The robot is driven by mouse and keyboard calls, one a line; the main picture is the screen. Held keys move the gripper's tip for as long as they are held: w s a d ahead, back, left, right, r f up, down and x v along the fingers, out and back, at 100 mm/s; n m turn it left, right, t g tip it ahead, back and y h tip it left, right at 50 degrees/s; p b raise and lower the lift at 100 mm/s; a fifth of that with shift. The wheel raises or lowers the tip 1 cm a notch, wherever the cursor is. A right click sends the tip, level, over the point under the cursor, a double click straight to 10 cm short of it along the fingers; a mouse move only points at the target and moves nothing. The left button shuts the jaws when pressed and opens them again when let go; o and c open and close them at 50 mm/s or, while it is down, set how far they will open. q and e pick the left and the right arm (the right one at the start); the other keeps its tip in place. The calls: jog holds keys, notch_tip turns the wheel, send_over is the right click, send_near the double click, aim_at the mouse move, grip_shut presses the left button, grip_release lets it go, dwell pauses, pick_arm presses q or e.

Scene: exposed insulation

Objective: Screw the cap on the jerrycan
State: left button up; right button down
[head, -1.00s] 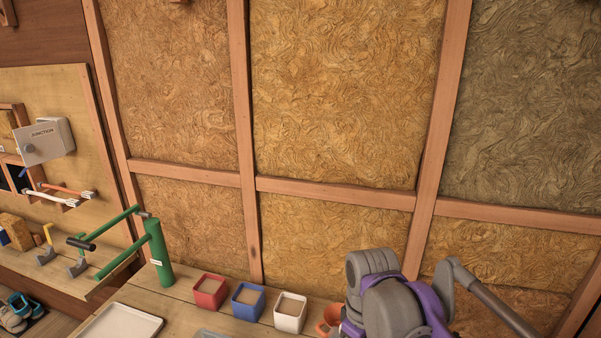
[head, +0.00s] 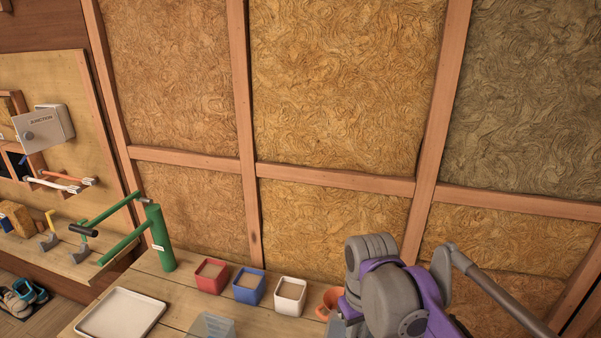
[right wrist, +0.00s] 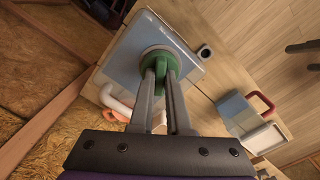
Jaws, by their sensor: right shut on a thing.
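In the right wrist view my right gripper (right wrist: 160,72) is shut on a green round cap (right wrist: 158,58). The cap is over a grey-blue box-shaped container (right wrist: 128,62), which looks like the jerrycan. The fingers and cap cover its mouth, so I cannot tell whether the cap sits on a neck or is threaded. In the head view only my right arm shows at the lower right; its fingertips and the jerrycan are not visible there. My left gripper is in neither view.
Red (head: 210,276), blue (head: 249,287) and white (head: 290,296) square pots line the bench near the insulated wall. An orange cup (head: 329,301) is beside my right arm. A white tray (head: 121,313) lies at left, near a green stand (head: 159,240).

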jog(key=shift+s+f+m, duration=0.2)
jog(key=shift+f+m, duration=0.25)
jog(key=shift+m, duration=0.15)
jog(key=c, duration=0.8)
grip_release()
jog(key=shift+a, duration=0.1)
jog(key=shift+w+r+p, duration=0.15)
jog(key=shift+r+p, duration=0.6)
jog(key=shift+r, duration=0.65)
jog(key=shift+w+r+p, duration=0.1)
jog(key=shift+r+p, duration=0.65)
jog(key=shift+r, duration=0.6)
jog(key=shift+r+p, duration=0.95)
jog(key=shift+r, duration=1.05)
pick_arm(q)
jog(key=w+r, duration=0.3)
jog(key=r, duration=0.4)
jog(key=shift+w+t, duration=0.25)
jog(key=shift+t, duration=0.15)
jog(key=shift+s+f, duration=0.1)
